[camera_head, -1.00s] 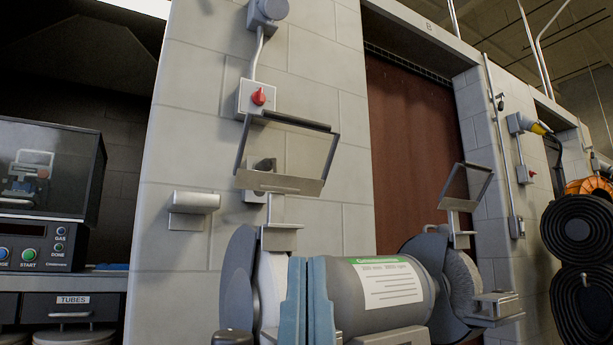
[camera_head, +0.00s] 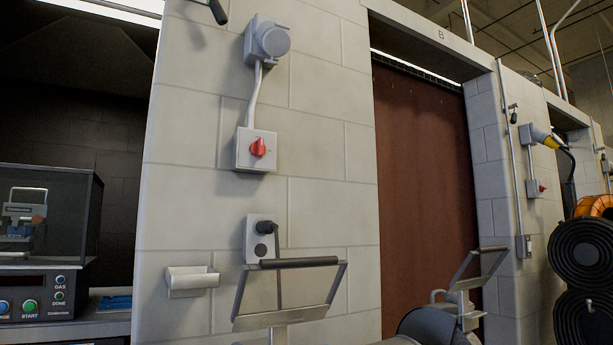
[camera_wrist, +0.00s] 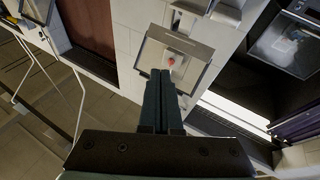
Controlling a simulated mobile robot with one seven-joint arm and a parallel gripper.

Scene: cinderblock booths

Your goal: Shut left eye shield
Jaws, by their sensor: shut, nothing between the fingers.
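The left eye shield (camera_head: 288,298), a clear pane in a dark-edged frame, shows low in the head view. It stands tilted up in front of the block wall. In the wrist view, a framed clear pane (camera_wrist: 172,58), which looks like this shield, lies just beyond my fingertips, with a red switch knob seen through it. My gripper (camera_wrist: 160,75) is shut and empty, its two dark fingers side by side. I cannot tell whether the fingertips touch the pane. My gripper is not clearly seen in the head view. The grinder body is mostly below the head view.
The right eye shield (camera_head: 479,266) is also tilted up. A red rotary switch (camera_head: 257,149) and a socket box (camera_head: 262,238) are on the wall. A small wall holder (camera_head: 191,282) is at left. Black reels (camera_head: 582,252) stand at far right.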

